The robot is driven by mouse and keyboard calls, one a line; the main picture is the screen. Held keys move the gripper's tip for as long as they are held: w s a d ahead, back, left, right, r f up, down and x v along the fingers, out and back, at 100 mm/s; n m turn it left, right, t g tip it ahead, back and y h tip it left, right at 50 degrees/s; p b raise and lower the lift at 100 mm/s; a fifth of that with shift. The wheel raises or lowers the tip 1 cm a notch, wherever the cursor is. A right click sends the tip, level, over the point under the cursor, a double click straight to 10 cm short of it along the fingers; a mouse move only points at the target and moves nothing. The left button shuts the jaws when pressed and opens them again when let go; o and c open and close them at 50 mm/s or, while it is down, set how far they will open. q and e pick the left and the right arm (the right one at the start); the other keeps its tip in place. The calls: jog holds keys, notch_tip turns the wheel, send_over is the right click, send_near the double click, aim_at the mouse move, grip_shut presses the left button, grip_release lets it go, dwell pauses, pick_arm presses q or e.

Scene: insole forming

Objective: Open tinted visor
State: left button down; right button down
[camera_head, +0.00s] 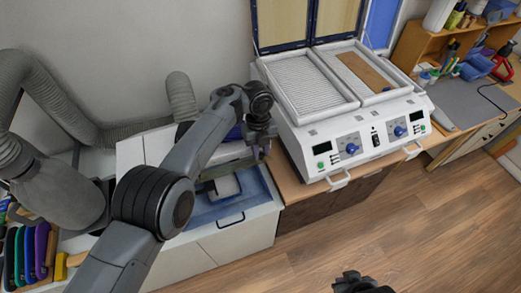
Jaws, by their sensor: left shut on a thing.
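A pale block shows within the bluish area. My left gripper (261,150) is at the right end of the grey upper edge above this area, shut on what seems to be the visor's edge; the arm hides the exact contact and the left part of the opening. My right gripper (358,282) is at the bottom edge, cut off, away from everything; its jaws are unclear.
The white heating machine (352,143) stands close to the right of my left gripper, its framed lids raised. A thick grey hose (52,100) and several coloured tools (27,258) are at left. A desk (470,100) is at right. The wooden floor (400,220) is clear.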

pick_arm(q)
jog(key=shift+a+f, duration=0.1)
jog(key=c, duration=1)
grip_release()
jog(key=shift+w, duration=0.15)
jog(key=shift+r, duration=0.2)
jog(key=shift+r, duration=0.2)
notch_tip(320, 180, up, 10)
jog(key=w+b, duration=0.1)
jog(key=b, duration=0.1)
jog(key=shift+a, duration=0.2)
jog(key=shift+r, duration=0.1)
